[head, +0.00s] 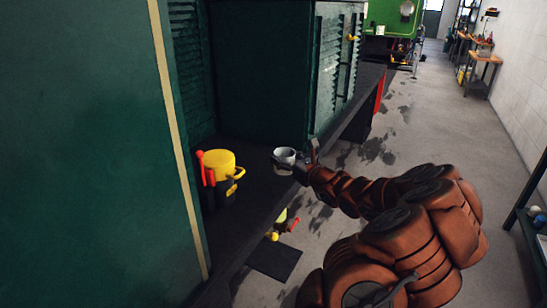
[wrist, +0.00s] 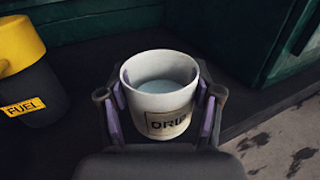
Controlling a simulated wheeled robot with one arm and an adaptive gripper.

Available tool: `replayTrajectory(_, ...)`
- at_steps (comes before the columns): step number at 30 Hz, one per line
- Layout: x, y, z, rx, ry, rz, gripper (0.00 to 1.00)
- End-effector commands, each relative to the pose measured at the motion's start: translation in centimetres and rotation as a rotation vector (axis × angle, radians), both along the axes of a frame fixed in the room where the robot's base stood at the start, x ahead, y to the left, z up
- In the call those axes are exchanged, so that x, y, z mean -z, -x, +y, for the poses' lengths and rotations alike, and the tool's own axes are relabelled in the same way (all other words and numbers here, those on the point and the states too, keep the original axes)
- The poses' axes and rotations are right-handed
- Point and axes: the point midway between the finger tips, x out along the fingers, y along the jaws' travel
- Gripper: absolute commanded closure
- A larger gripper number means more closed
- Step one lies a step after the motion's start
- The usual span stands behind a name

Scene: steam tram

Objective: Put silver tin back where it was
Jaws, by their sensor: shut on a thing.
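The silver tin (head: 284,155) is a pale, open-topped cylinder at the dark ledge (head: 255,190) of the green tram. In the head view my gripper (head: 290,163) reaches the tin from the right, and my arm hides part of that side. I cannot tell whether the tin's base touches the ledge.
A dark can with a yellow top (head: 220,163), labelled FUEL in the wrist view (wrist: 25,75), stands left of the tin. A red-handled item (head: 205,170) is beside it. The green tram cabinet (head: 265,75) rises behind. The floor (head: 430,130) on the right is open.

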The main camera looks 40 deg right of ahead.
Motion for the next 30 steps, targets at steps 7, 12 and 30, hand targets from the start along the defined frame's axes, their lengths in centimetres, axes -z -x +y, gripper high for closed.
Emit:
replayTrajectory(7, 0.5, -4.3, -1.1, -0.002, -0.001, 0.006, 0.78)
replayTrajectory(12, 0.5, -5.9, -1.8, 0.001, 0.002, 0.002, 0.78)
replayTrajectory(30, 4.2, -7.0, -2.1, 0.001, 0.001, 0.004, 0.78)
